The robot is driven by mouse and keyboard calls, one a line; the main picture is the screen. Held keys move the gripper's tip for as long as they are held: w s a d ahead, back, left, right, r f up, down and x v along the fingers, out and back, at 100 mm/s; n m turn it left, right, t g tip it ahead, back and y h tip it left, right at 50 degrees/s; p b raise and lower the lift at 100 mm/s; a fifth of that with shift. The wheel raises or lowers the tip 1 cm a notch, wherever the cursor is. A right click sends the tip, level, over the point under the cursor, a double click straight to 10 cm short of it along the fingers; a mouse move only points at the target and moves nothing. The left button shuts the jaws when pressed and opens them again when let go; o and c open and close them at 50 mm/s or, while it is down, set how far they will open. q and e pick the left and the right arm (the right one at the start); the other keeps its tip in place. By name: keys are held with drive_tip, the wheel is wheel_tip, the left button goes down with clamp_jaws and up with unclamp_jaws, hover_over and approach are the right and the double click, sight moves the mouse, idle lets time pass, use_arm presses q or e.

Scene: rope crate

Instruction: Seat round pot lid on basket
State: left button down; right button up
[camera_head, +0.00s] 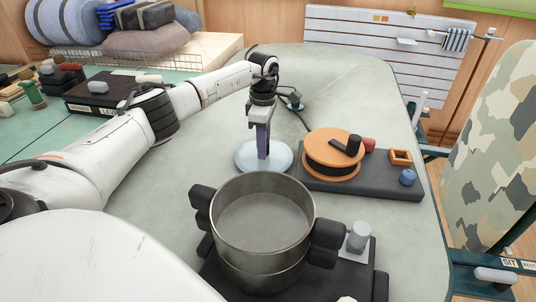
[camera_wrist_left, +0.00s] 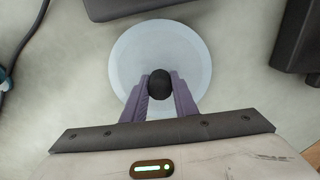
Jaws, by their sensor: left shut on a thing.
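The round lid (camera_head: 245,158) is a pale blue-white disc behind the pot in the head view. In the left wrist view the lid (camera_wrist_left: 160,45) has a black knob (camera_wrist_left: 158,82) at its middle. My left gripper (camera_head: 263,152) points down and is shut on this knob. The lid looks level; I cannot tell whether it touches the table. An open, round, steel pot (camera_head: 262,250) with dark side handles stands at the front; I see no other round vessel for the lid. Its inside looks empty. My right gripper is not in view.
The pot stands on a dark base (camera_head: 225,282) with a grey cylinder (camera_head: 357,238) beside it. Right of the lid is a dark board (camera_head: 385,185) with an orange reel (camera_head: 333,150). A cable (camera_head: 298,115) runs behind. The table (camera_head: 360,75) is clear towards the back.

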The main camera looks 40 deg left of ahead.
use_arm(q)
drive_tip(key=shift+r+p, duration=0.55)
drive_tip(key=shift+r, duration=0.3)
drive_tip(key=shift+r, duration=0.1)
drive_tip(key=shift+r+p, duration=2.1)
drive_tip(key=shift+r, duration=0.3)
drive_tip(key=shift+f, duration=0.1)
